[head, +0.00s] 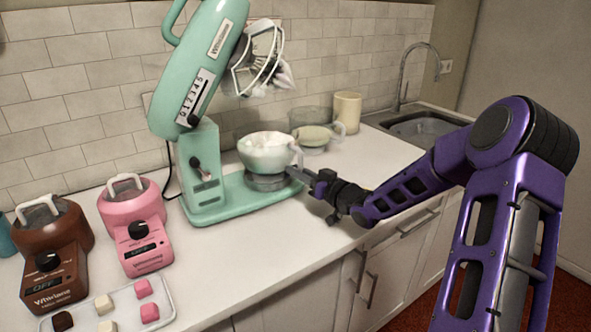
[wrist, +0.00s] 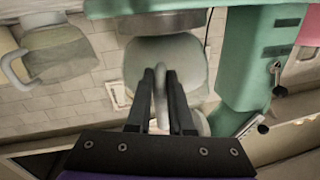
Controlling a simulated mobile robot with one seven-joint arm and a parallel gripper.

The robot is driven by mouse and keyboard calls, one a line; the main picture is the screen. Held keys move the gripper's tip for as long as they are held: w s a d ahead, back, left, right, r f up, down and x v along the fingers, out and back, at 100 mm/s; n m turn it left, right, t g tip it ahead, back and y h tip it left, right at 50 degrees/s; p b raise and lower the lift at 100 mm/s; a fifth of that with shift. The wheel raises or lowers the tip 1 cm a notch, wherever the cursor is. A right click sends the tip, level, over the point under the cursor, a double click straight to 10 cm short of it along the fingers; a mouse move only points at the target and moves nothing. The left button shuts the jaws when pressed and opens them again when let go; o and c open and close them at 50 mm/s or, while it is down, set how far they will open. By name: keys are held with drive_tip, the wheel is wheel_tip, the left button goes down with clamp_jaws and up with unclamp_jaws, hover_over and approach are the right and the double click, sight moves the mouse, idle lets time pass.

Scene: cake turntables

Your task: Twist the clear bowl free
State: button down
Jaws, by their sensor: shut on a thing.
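The clear bowl (head: 262,156) holds white fluffy contents and sits upright on a grey metal seat (head: 266,183) on the mint-green stand mixer's base. The mixer (head: 205,165) has its head tilted up, and its whisk, with white stuff on it, is clear of the bowl. My gripper (head: 298,172) is at the bowl's right side, by its handle. In the wrist view, which looks upside down, my gripper (wrist: 160,80) is shut on the handle (wrist: 160,100), with the bowl (wrist: 185,60) just beyond. The contact at the fingertips is small in the head view.
Another clear jug (head: 313,138) and a cream canister (head: 347,112) stand behind the bowl, to the right. A sink (head: 420,125) is at the back right. Pink (head: 133,225) and brown (head: 55,250) machines and a sweets tray (head: 110,312) stand left. The front counter is clear.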

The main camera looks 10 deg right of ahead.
drive_tip(key=shift+w+d+n, duration=0.15)
drive_tip(key=shift+d+n, duration=0.05)
drive_tip(key=shift+n, duration=0.1)
drive_tip(key=shift+w+r+y+p, duration=0.1)
drive_tip(key=shift+y+p, duration=0.25)
drive_tip(key=shift+y, duration=0.05)
drive_tip(key=shift+w+d+n+g+y+p, duration=0.4)
drive_tip(key=shift+d+n+g+y+p, duration=0.15)
drive_tip(key=shift+n+g+y+p, duration=0.25)
drive_tip(key=shift+w+d+n+g+y+p, duration=0.45)
drive_tip(key=shift+w+n+g+y, duration=0.15)
drive_tip(key=shift+g+y, duration=0.25)
